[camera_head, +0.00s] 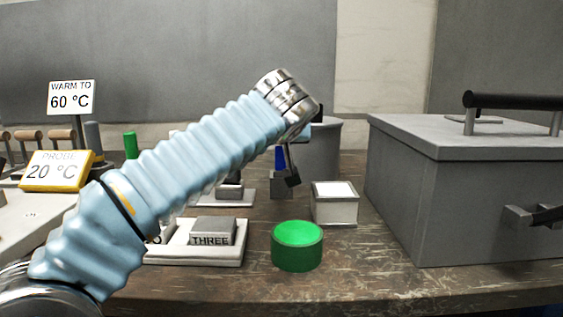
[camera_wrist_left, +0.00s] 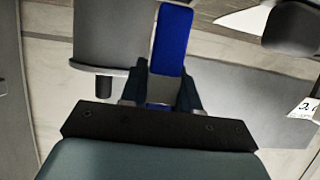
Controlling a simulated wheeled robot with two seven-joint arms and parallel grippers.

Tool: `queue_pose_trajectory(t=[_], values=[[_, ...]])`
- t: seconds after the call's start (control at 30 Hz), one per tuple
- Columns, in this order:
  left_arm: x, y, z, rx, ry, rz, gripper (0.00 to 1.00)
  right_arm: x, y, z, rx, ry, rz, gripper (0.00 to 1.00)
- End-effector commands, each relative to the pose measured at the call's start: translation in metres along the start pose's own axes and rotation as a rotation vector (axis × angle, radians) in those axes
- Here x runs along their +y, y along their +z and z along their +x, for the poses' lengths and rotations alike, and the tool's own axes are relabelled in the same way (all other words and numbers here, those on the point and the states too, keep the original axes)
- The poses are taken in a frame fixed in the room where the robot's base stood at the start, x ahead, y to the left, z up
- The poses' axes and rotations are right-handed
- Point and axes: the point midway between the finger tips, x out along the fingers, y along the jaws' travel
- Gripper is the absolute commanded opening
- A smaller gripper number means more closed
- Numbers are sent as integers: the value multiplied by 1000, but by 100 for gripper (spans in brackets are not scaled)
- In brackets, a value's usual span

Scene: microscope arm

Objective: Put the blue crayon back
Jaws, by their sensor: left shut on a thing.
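The blue crayon (camera_wrist_left: 172,42) is between the fingers of my left gripper (camera_wrist_left: 160,92) in the left wrist view, its length sticking out beyond them. In the head view the blue crayon (camera_head: 280,158) shows as a small upright blue piece below the wrist, beside the dark fingers of my left gripper (camera_head: 291,178). A small grey block (camera_head: 281,187) shows just under the crayon; I cannot tell whether they touch. My left arm hides part of the table. My right gripper is not in view.
A green round container (camera_head: 297,247) and a white-topped box (camera_head: 335,204) stand in front. A large grey lidded case (camera_head: 480,185) fills the right. A tray with a block marked THREE (camera_head: 212,232) is front left. A green upright piece (camera_head: 131,145) stands behind the arm.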

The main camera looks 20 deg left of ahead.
Motion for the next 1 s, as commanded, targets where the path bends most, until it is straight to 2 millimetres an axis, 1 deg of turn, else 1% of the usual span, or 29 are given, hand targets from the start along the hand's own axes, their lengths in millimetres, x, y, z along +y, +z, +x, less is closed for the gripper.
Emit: queue_pose_trajectory(t=[0.17, 0.23, 0.3, 0.4, 0.5, 0.73, 0.9, 0.93, 1.0], values=[[0, 7, 12, -1, -1, 0, 0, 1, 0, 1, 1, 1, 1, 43], [0, 13, 23, -2, -2, 1, 0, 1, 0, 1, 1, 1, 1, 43], [0, 23, 33, -2, 0, 1, 0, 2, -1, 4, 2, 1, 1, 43], [0, 38, 38, -2, 1, 2, 0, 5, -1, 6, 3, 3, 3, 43], [0, 43, 40, -1, 1, 0, 0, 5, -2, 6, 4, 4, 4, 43], [0, 43, 40, -1, 1, -1, 0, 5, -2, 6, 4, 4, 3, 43], [0, 48, 42, 0, 1, -1, 0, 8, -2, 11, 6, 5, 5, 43], [0, 46, 41, 0, 1, -1, 35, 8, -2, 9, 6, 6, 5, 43], [0, 46, 41, -1, 1, -1, 46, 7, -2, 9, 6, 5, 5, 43]])
